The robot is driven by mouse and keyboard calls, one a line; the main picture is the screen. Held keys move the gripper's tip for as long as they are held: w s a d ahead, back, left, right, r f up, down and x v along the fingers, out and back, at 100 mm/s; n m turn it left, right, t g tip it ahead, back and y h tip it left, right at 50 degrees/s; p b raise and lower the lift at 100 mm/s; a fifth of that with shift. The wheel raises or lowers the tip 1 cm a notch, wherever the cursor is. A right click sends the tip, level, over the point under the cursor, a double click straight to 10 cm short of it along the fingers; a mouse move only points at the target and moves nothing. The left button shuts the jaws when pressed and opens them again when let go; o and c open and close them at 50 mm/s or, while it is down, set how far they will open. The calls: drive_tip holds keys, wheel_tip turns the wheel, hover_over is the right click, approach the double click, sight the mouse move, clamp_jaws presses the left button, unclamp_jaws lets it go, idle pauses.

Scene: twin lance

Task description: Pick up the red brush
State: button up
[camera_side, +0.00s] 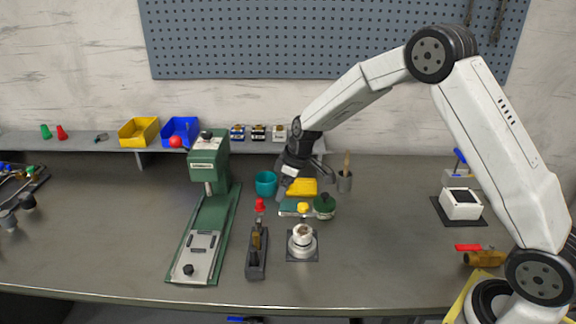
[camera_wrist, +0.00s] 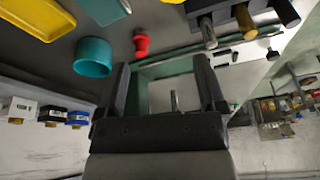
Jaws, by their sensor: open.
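A small red piece (camera_side: 260,205) stands on the bench near the teal cup, and it also shows in the wrist view (camera_wrist: 141,42). I cannot tell whether it is a brush. Another red piece (camera_side: 62,132) is on the shelf at the far left. My gripper (camera_side: 288,180) is above the bench behind the middle objects. In the wrist view its two fingers (camera_wrist: 163,80) are spread apart with nothing held between them. The red piece lies beyond the fingertips, nearer the left finger.
A green press (camera_side: 207,225) stands left of my gripper. A plane (camera_side: 257,255) lies in front. The bench's left middle is clear.

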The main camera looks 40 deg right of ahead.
sight(262, 200)
drive_tip(key=w+f+n, duration=0.1)
drive_tip(key=w, duration=0.1)
drive_tip(key=w+f+n, duration=0.1)
drive_tip(key=w+f, duration=0.1)
drive_tip(key=w, duration=0.1)
drive_tip(key=w+d+f+n+y, duration=0.1)
drive_tip(key=w, duration=0.2)
drive_tip(key=shift+f, duration=0.25)
drive_tip(key=shift+f, duration=0.15)
drive_tip(key=shift+x, duration=1.15)
drive_tip(key=shift+a, duration=0.1)
drive_tip(key=shift+x, duration=2.6)
drive_tip(key=shift+a, duration=0.1)
clamp_jaws()
